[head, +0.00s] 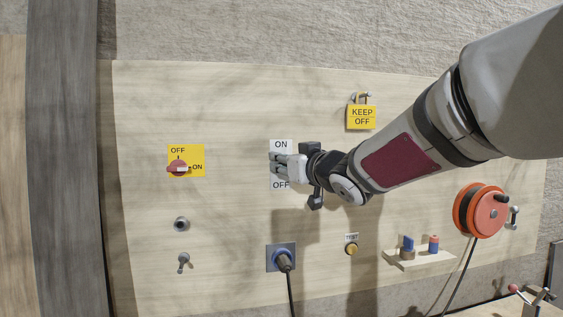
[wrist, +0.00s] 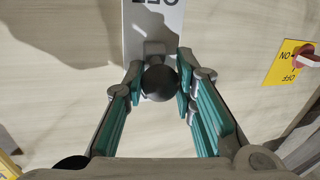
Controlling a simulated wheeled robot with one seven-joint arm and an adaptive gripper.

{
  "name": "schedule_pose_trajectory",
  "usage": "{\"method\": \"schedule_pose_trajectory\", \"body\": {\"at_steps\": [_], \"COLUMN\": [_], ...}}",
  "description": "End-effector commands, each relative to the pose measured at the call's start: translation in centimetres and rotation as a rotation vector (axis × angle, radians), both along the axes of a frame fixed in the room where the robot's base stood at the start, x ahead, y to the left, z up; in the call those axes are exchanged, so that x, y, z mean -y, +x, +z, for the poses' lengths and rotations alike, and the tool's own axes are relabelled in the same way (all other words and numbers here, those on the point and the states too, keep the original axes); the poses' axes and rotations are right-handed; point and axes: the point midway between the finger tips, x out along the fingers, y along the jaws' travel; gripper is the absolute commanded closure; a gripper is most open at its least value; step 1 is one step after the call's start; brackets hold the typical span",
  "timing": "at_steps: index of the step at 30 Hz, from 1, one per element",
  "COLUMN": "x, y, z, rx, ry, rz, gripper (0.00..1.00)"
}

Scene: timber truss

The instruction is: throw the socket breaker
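The socket breaker is a white plate (head: 281,145) on the board, marked ON at the top and OFF at the bottom. My gripper (head: 275,165) is in front of it and hides the lever in the head view. In the wrist view the plate (wrist: 140,30) appears upside down, with its OFF end at the top edge. The lever's dark round knob (wrist: 159,83) sits between my gripper's fingertips (wrist: 160,78), with the pads against both sides. The lever's exact tilt is hard to tell.
A red rotary switch (head: 178,167) on a yellow plate is left. Below is a blue socket (head: 271,257) with a plugged-in cable. A KEEP OFF padlock (head: 361,115), a TEST button (head: 351,249), a small shelf (head: 420,258) and an orange reel (head: 480,210) are right.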

Motion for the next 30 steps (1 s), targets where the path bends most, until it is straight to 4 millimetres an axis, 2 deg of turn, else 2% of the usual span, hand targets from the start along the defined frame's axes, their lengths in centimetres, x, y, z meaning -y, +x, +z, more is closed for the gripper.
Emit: {"method": "schedule_pose_trajectory", "body": {"at_steps": [2,14,30], "x": [0.0,0.0,0.0], "y": [0.0,0.1,0.1], "z": [0.0,-0.3,-1.3], "rx": [0.0,0.024,0.207], "ry": [0.0,0.006,0.042], "rz": [0.0,0.001,0.002], "gripper": [1.0,1.0,1.0]}}
